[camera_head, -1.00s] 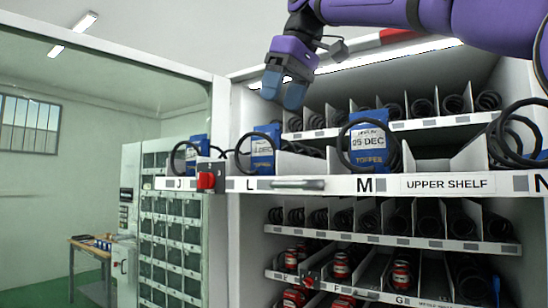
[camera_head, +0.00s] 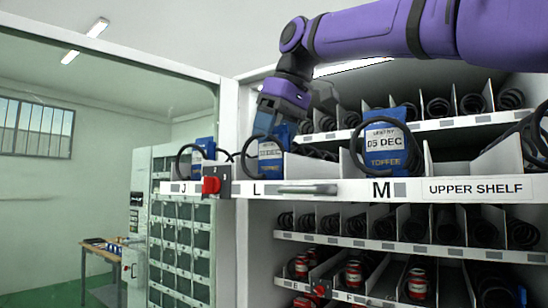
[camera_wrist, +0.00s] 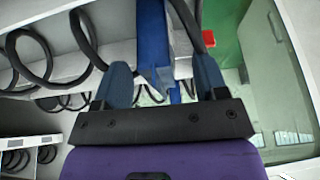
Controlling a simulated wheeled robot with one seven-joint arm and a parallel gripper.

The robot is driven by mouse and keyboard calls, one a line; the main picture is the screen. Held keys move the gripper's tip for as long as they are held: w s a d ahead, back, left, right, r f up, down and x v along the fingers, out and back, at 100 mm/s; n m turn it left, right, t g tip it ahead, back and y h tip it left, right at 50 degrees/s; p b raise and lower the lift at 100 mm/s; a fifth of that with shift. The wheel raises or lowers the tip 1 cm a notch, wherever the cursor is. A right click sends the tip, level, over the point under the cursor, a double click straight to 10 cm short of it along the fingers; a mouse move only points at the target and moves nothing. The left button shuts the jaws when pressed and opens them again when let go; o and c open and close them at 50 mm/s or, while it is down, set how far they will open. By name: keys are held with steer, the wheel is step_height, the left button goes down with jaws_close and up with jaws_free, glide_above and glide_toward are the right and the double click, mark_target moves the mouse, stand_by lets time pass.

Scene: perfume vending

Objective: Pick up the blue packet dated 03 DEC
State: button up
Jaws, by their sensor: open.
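A blue packet (camera_head: 270,157) stands in the upper shelf's L slot behind a black coil; its label ends in DEC, but I cannot read the day surely. My gripper (camera_head: 271,122) is open above it and hides its top. In the wrist view, a blue packet (camera_wrist: 153,35) shows edge-on between the two spread fingers of my gripper (camera_wrist: 162,75), with no clear contact. Another blue packet (camera_head: 385,142) in slot M has a label that looks like 05 DEC, over the word TOFFEE. A third blue packet (camera_head: 205,150) stands at J, its date unreadable.
Black coils (camera_wrist: 32,55) and white dividers flank the slots. A red knob (camera_head: 211,185) and a metal handle (camera_head: 307,189) sit on the front of the upper shelf (camera_head: 470,190). Red cans (camera_head: 353,272) stand on a lower shelf. A glass door is at left.

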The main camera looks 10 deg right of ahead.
steer(key=shift+x, duration=1.25)
steer(key=c, duration=1)
steer(key=shift+c, duration=0.2)
steer(key=shift+r, duration=0.1)
step_height(320, 180, up, 9)
steer(key=shift+r, duration=0.25)
